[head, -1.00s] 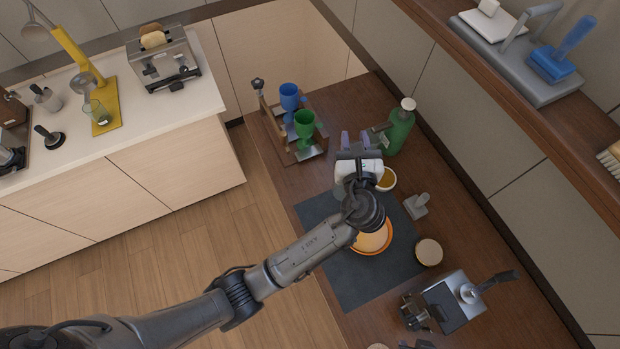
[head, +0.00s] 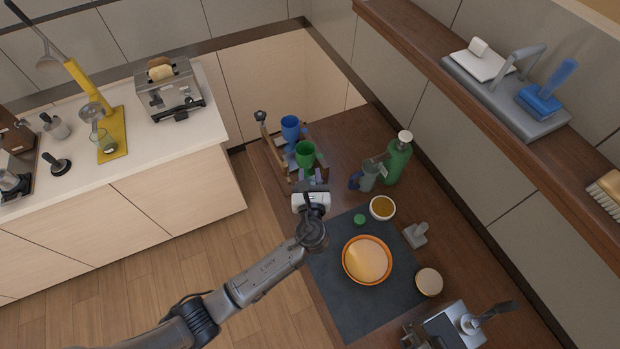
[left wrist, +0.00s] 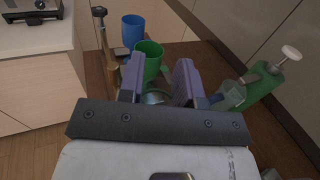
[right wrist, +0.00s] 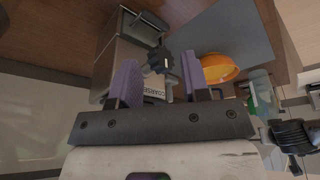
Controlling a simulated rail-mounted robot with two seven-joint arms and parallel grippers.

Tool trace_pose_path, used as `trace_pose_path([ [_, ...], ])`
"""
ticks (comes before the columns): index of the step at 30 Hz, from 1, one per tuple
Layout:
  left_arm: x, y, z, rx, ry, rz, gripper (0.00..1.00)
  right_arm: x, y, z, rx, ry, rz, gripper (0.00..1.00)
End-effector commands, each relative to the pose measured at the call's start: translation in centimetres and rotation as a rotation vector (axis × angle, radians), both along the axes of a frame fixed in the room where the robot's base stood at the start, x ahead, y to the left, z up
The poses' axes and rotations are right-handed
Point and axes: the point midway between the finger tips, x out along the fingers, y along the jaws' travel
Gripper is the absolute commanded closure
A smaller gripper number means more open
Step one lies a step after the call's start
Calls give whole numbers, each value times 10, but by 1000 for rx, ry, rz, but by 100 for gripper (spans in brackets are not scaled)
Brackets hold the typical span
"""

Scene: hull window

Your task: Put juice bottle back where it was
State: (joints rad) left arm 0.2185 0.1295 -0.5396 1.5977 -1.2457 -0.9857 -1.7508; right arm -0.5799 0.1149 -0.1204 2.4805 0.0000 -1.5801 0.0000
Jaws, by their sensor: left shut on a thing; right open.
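My left gripper (head: 311,178) is above the counter's left edge, close to the goblet rack. Its fingers, also in the left wrist view (left wrist: 158,72), are shut on a clear round-rimmed thing (left wrist: 155,98), which I take as the juice bottle. It is mostly hidden by the gripper; the right wrist view shows a translucent bottle (right wrist: 260,82) beside my left arm. A small green cap-like disc (head: 359,220) lies on the dark mat (head: 345,305). My right gripper (right wrist: 160,82) is open and empty, near a boxy grinder (right wrist: 125,60) with a black knob.
A green goblet (head: 305,154) and a blue goblet (head: 290,128) stand just beyond my left gripper. A green pump bottle (head: 397,162) and a grey-teal vessel (head: 369,178) stand to the right. An orange bowl (head: 367,260) and an amber-filled white bowl (head: 382,207) are nearby.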

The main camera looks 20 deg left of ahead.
Motion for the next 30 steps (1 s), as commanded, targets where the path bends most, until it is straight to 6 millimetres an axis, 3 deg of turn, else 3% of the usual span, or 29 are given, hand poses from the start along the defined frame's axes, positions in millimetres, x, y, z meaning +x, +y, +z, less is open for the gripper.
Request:
trace_pose_path([
  [5, 0, 0, -15, 1, 0, 0, 100, 0, -1, 1, -4, 0, 3, 57],
  [17, 0, 0, -19, 0, -1, 0, 100, 0, -3, -1, -10, 1, 6, 57],
  [18, 0, 0, -19, 0, -1, 0, 66, 0, -3, -1, -10, 1, 6, 57],
  [25, 0, -1, -18, 0, -1, 0, 44, 0, -2, -1, -7, 0, 4, 57],
  [30, 0, -1, -18, 0, -1, 0, 43, 0, -1, -1, -3, 1, 1, 57],
])
